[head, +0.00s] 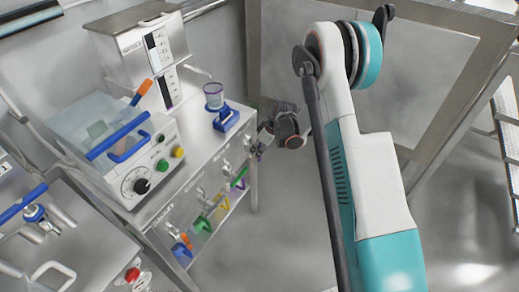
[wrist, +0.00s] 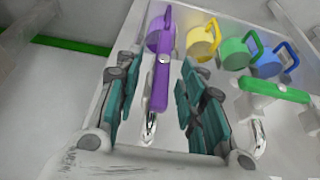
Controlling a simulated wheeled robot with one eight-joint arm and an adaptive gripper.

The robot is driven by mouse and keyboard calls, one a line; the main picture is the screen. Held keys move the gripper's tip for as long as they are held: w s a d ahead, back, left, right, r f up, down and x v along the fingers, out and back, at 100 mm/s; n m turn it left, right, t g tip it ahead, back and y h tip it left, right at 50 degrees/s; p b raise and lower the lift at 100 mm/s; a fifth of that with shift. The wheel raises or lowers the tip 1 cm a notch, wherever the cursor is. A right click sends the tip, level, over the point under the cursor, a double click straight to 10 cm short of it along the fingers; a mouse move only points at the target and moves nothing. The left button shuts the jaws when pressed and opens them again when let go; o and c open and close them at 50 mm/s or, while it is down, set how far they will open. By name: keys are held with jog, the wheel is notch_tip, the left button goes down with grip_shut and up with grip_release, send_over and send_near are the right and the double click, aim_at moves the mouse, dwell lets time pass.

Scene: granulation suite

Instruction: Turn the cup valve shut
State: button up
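In the wrist view a purple valve lever (wrist: 161,85) on a chrome spout (wrist: 149,130) lies between the two finger pads of my gripper (wrist: 160,98). The fingers are open, one on each side of the lever, with gaps visible. A purple cup or mug (wrist: 155,36) is behind the lever's far end. A green valve lever (wrist: 273,90) on another chrome spout lies to the right, crosswise to the purple one. In the head view my gripper (head: 264,140) is beside the right end of the steel bench; the purple lever cannot be made out there.
Yellow (wrist: 202,43), green (wrist: 238,51) and blue (wrist: 272,62) mugs line up to the right in the wrist view. On the bench (head: 200,165) stand a clear cup (head: 213,96), a blue stand (head: 226,120) and a control box (head: 150,165). Floor (head: 285,215) right of the bench is clear.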

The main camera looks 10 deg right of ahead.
grip_shut()
jog(key=g+y, duration=0.2)
jog(key=w+d+m+g+y, duration=0.1)
jog(key=y, duration=0.1)
jog(key=m+g+y, duration=0.1)
jog(key=g+y, duration=0.1)
jog(key=shift+w+d+f+g, duration=0.2)
jog(key=shift+f+g, duration=0.1)
jog(key=shift+f, duration=0.1)
dwell(0.4)
jog(key=shift+y, duration=0.3)
grip_release()
